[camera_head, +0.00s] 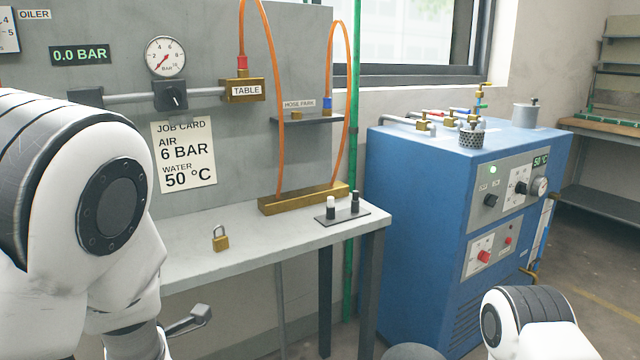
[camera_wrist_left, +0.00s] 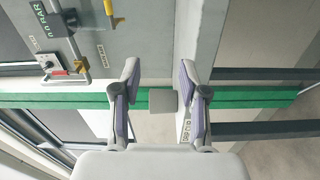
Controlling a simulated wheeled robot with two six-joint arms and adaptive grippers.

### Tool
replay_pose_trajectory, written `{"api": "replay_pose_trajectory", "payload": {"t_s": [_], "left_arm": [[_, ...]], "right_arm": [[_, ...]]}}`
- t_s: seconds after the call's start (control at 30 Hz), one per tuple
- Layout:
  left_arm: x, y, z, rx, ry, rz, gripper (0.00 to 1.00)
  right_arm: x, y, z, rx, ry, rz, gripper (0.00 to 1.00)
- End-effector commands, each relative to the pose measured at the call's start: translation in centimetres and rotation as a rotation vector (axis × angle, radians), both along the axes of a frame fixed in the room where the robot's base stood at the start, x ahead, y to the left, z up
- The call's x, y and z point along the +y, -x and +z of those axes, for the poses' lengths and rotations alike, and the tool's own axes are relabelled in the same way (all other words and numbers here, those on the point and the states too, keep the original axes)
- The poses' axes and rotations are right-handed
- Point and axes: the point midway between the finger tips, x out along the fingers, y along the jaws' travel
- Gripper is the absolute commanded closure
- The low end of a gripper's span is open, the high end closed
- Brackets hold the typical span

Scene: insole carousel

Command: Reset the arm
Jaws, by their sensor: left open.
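My left arm (camera_head: 75,190) fills the left side of the head view, bent in front of the workbench. A finger of my left gripper (camera_head: 188,320) shows low in that view, in front of and below the bench edge. In the left wrist view, my left gripper (camera_wrist_left: 158,82) has its two fingers spread apart with nothing held between them. A small grey block shape shows between and behind the fingers; I cannot tell what it is. Part of my right arm (camera_head: 530,325) shows at the lower right of the head view. My right gripper is out of view.
The grey workbench (camera_head: 270,240) carries a brass padlock (camera_head: 220,238), a brass manifold (camera_head: 300,198) with orange hoses, and a small black plate (camera_head: 342,217). A blue machine (camera_head: 420,200) stands right of it. A green pipe (camera_head: 353,150) runs upright between them.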

Motion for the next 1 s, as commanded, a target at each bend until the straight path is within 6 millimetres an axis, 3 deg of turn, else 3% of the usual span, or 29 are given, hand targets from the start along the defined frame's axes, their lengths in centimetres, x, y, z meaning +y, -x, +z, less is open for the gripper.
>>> {"api": "replay_pose_trajectory", "payload": {"t_s": [0.23,0.37,0.5,0.6,0.7,0.77,1.0], "left_arm": [[0.9,1.6,-11.1,0.24,0.048,-0.005,0.57],[1.0,4.5,-19.9,0.494,0.05,-0.048,0.57],[0.3,11.1,-30.6,0.9,-0.013,-0.191,0.57],[-0.9,17.0,-36.5,1.192,-0.091,-0.374,0.57],[-2.4,22.7,-40.3,1.439,-0.198,-0.634,0.57],[-3.4,25.5,-41.5,1.55,-0.285,-0.829,0.57],[-6.2,29.7,-41.8,1.642,-0.705,-1.47,0.57]], "right_arm": [[0.0,0.0,0.0,0.0,0.0,0.0,0.57],[0.0,0.0,0.0,0.001,0.0,0.0,0.57],[0.0,0.0,0.0,0.001,0.0,0.0,0.57],[0.0,0.0,0.0,0.001,0.0,0.0,0.57],[0.0,0.0,0.0,0.001,0.0,0.0,0.57],[0.0,0.0,0.0,0.001,0.0,0.0,0.57],[0.0,0.0,0.0,0.001,0.0,0.0,0.57]]}}
